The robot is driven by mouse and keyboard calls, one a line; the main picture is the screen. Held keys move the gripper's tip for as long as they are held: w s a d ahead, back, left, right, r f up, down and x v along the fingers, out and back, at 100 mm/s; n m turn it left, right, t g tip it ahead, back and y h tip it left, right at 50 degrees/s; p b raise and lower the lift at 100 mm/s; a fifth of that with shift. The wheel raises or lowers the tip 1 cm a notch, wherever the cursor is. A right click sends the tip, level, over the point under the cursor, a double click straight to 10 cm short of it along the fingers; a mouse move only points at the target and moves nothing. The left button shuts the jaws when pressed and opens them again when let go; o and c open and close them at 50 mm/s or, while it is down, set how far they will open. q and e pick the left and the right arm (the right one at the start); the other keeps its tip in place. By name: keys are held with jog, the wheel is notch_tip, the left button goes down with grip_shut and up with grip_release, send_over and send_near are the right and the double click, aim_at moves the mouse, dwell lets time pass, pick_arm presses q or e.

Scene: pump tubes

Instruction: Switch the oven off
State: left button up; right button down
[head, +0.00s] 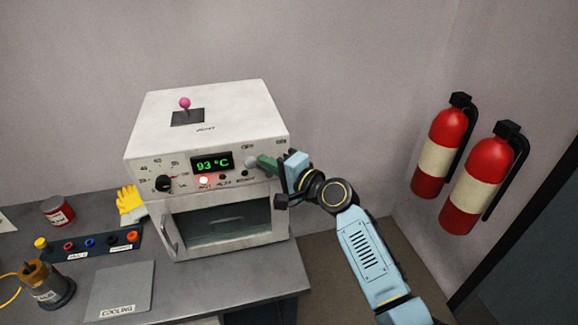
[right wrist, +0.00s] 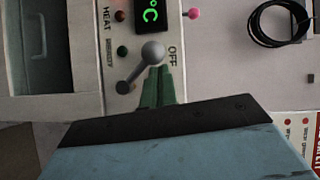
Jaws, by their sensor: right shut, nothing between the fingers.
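The white oven (head: 210,110) stands on the grey bench, its display (head: 212,163) reading 93 °C in green. A lamp (head: 204,181) below the display glows. A lever with a grey ball knob (head: 251,162) is at the right of the front panel. In the right wrist view the ball knob (right wrist: 152,52) lies beside the OFF label (right wrist: 173,57). My right gripper (head: 265,163) is shut and empty, its green fingers right beside the knob; I cannot tell whether they touch it. The fingers (right wrist: 158,85) partly cover the panel. My left gripper is out of view.
A black dial (head: 163,183) is at the panel's left, and a pink-knobbed vent lever (head: 185,103) is on top. A glove (head: 130,200), a coloured socket strip (head: 90,243) and a cooling plate (head: 121,288) lie left. Two fire extinguishers (head: 439,150) hang right.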

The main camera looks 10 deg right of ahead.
jog(key=w+d+r+b+v, duration=0.1)
jog(key=w+d+v, duration=0.1)
jog(key=v, duration=1.1)
jog(key=s+d+f+n+g+h+b, duration=0.1)
jog(key=s+d+f+g+h+b, duration=0.15)
jog(key=f, duration=1.15)
jog(key=s+d+f+g+h+b, duration=0.15)
jog(key=s+f, duration=0.25)
jog(key=f, duration=1)
jog(key=s+d+f+n+g+h+b, duration=0.1)
jog(key=s+d+f+h, duration=0.25)
jog(key=f, duration=1.05)
jog(key=s+d+f+n+g+h+b, duration=0.2)
jog(key=s+f+n+g+b, duration=0.15)
jog(key=s+f, duration=1.5)
jog(key=s+f+n+g+b, duration=0.1)
jog(key=s+f+n+g, duration=0.1)
jog(key=s, duration=0.8)
jog(key=s+d+f+n+g+h+b, duration=0.1)
jog(key=s+f+n, duration=0.2)
jog(key=s, duration=0.7)
notch_tip(320, 180, down, 2)
jog(key=shift+s+f+n+g, duration=0.2)
jog(key=shift+s+n+g, duration=0.1)
jog(key=shift+n+g, duration=0.05)
